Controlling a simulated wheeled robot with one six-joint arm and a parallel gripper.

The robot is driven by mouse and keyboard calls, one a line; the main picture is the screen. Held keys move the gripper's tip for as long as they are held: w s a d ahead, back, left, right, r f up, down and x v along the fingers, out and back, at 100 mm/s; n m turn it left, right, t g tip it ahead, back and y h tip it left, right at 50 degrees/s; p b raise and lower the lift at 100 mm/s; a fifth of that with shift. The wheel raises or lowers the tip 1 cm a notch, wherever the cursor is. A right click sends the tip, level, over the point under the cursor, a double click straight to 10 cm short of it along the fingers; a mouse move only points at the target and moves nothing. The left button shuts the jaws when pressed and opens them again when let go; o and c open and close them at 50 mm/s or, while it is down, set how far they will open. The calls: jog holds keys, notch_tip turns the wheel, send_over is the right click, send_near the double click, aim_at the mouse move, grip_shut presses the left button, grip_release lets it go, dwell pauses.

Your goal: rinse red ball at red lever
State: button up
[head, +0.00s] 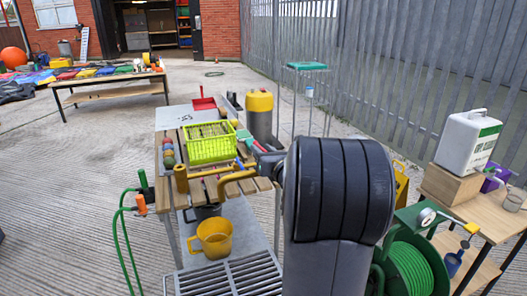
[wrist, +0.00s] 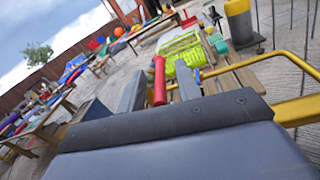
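The red lever (wrist: 159,80) shows in the wrist view as an upright red handle with a rounded top, in the gap between my fingers. My gripper (wrist: 160,88) is open, with a finger on each side of the handle and visible space beside it. I cannot tell how far beyond the fingertips the handle stands. In the head view my own arm hides the gripper. Several small coloured balls (head: 169,152) line up at the left of the slatted table; one looks reddish, but they are too small to be sure which is the red ball.
The slatted table (head: 207,190) carries a lime basket (head: 208,143) and a bent yellow pipe (head: 236,179). A yellow mug (head: 214,239) stands below it, near a grey grate (head: 236,279). A green hose reel (head: 411,266) is at right. Open paving lies left.

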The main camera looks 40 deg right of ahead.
grip_shut()
dwell(0.3)
jog(key=shift+r+y, duration=0.1)
jog(key=shift+y, duration=0.3)
jog(key=shift+n+y+p, duration=0.3)
jog(key=shift+n+p, duration=0.05)
jog(key=shift+n, duration=0.05)
jog(key=shift+a+n+y, duration=0.25)
jog(key=shift+n+y, duration=0.35)
jog(key=shift+y, duration=0.5)
jog(key=shift+o, duration=0.2)
grip_release()
